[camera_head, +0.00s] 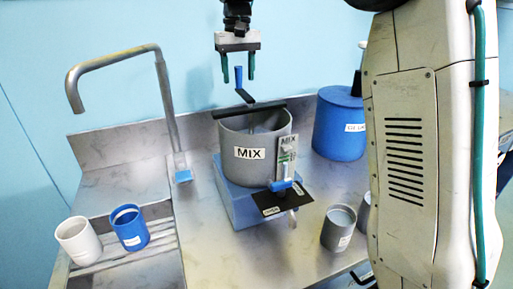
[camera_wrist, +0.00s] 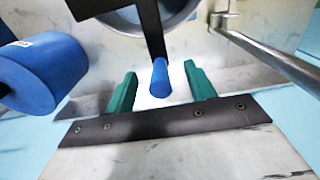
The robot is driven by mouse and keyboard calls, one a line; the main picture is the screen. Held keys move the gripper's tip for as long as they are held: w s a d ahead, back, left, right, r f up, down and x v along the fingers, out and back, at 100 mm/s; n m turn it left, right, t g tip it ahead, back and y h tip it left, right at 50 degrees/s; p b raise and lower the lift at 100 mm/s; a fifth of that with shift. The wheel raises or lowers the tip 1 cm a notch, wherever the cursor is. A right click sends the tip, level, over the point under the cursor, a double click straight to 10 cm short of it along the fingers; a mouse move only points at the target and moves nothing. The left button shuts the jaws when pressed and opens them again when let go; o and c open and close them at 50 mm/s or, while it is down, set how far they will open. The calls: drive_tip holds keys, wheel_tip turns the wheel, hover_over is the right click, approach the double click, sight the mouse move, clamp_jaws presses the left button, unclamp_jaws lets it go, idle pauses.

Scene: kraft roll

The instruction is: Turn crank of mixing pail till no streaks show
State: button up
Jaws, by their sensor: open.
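The grey mixing pail (camera_head: 230,135), labelled MIX, stands on a blue block (camera_head: 238,200) on the metal bench. A dark bar (camera_head: 249,107) crosses its rim, and a dark crank arm with an upright blue handle (camera_head: 239,77) sits above it. My gripper (camera_head: 238,80) is open above the pail, with its green fingers on either side of the handle. In the wrist view the blue handle (camera_wrist: 160,78) lies between the open fingertips (camera_wrist: 160,82), with gaps on both sides. I cannot make out streaks in the pail.
A blue lidded container (camera_head: 340,125) stands right of the pail. A tall bent tap (camera_head: 165,95) rises to the left. White (camera_head: 78,242) and blue (camera_head: 130,229) cups stand at front left, and a grey cup (camera_head: 338,230) at front right. Bare bench lies left of the block.

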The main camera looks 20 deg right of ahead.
drive_tip(key=shift+r, duration=0.15)
drive_tip(key=shift+r, duration=4.4)
drive_tip(key=shift+w+f, duration=0.2)
drive_tip(key=shift+f, duration=0.1)
drive_tip(key=f, duration=0.1)
drive_tip(key=s+f, duration=0.1)
drive_tip(key=f, duration=0.1)
drive_tip(key=s+f, duration=0.1)
drive_tip(key=shift+d+f, duration=0.1)
drive_tip(key=shift+f, duration=0.15)
drive_tip(key=s+d+f, duration=0.1)
drive_tip(key=s+f, duration=0.3)
drive_tip(key=s, duration=0.9)
drive_tip(key=s+d+f+t, duration=0.1)
drive_tip(key=s+f, duration=0.4)
drive_tip(key=s, duration=0.7)
drive_tip(key=s+d+f, duration=0.1)
drive_tip(key=s+f, duration=0.4)
drive_tip(key=s, duration=0.8)
drive_tip(key=shift+s+f, duration=0.2)
drive_tip(key=shift+s, duration=0.15)
